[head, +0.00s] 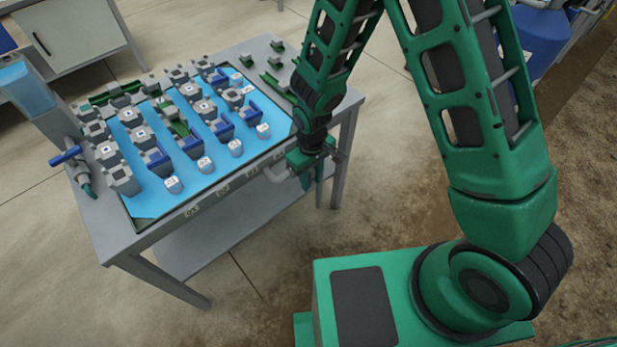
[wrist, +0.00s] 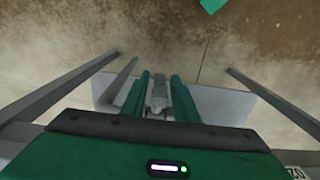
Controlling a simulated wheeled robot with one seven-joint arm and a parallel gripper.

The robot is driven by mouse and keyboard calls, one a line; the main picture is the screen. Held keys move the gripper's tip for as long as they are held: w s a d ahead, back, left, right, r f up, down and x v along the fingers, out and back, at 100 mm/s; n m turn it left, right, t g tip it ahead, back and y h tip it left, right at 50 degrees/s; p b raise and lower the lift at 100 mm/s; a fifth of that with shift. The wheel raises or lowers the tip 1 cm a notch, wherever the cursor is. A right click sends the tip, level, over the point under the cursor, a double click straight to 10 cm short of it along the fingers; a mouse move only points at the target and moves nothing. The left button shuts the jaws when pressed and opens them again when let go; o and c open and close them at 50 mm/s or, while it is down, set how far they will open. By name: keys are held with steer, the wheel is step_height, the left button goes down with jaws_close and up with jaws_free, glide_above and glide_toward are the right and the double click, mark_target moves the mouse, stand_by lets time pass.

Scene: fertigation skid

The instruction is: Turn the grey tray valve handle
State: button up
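A grey tray valve handle (head: 275,174) sticks out at the front right edge of the table, close to my gripper (head: 312,162). In the wrist view, my gripper's two green fingers (wrist: 160,95) are apart. A small grey part (wrist: 158,92) shows between them, likely part of the valve. A grey bar (wrist: 120,80) slants just left of the left finger. I cannot tell whether either finger touches the grey part. My wrist hides part of the valve in the head view.
The table (head: 340,107) carries a blue tray (head: 150,205) with several grey and blue fittings and white-topped blocks. A blue-handled valve (head: 65,155) stands below a blue-filled container (head: 27,88) at left. A lower shelf (head: 235,230) lies under the table. Floor in front is clear.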

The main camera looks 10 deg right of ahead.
jaws_close()
steer(key=shift+a, duration=0.3)
steer(key=shift+d, duration=0.1)
steer(key=t+h, duration=0.2)
steer(key=h, duration=0.1)
steer(key=shift+s, duration=0.1)
steer(key=t+h, duration=0.3)
steer(key=h, duration=0.2)
steer(key=shift+f, duration=0.1)
steer(key=t+h, duration=0.2)
steer(key=h, duration=0.1)
steer(key=shift+d+t, duration=0.1)
steer(key=shift+t, duration=0.3)
steer(key=shift+t+h, duration=0.9)
steer(key=shift+h, duration=0.7)
